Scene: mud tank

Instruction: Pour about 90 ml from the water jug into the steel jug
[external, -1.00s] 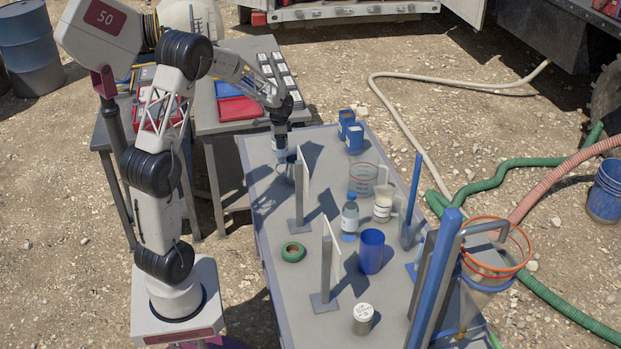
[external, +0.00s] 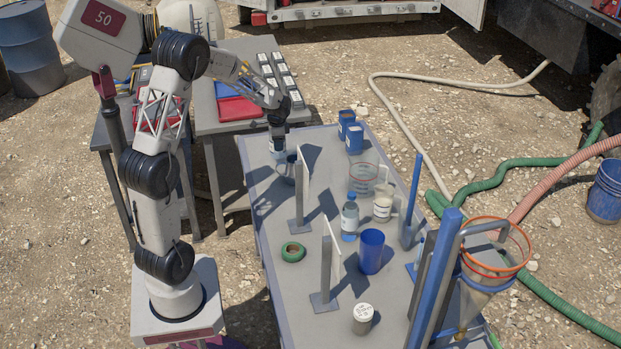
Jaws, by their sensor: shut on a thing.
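My gripper (external: 278,146) is at the far left part of the grey table, above its surface. It is shut on a pale vessel, small and partly hidden in this view; I cannot tell for sure whether it is the water jug. A greyish, shiny round vessel (external: 286,170) shows just below it, partly behind a white upright panel; it may be the steel jug. Whether the two touch is not clear. No stream of water can be made out. A clear vessel with red marks (external: 364,180) stands further right on the table.
Two upright panels on stands (external: 301,188) (external: 329,265) rise from the table (external: 268,215). A bottle (external: 349,218), a blue cup (external: 371,252), a white-filled jug (external: 383,205), green tape (external: 293,252) and a lidded tin (external: 362,319) stand around. A funnel rig (external: 490,260) is at the right.

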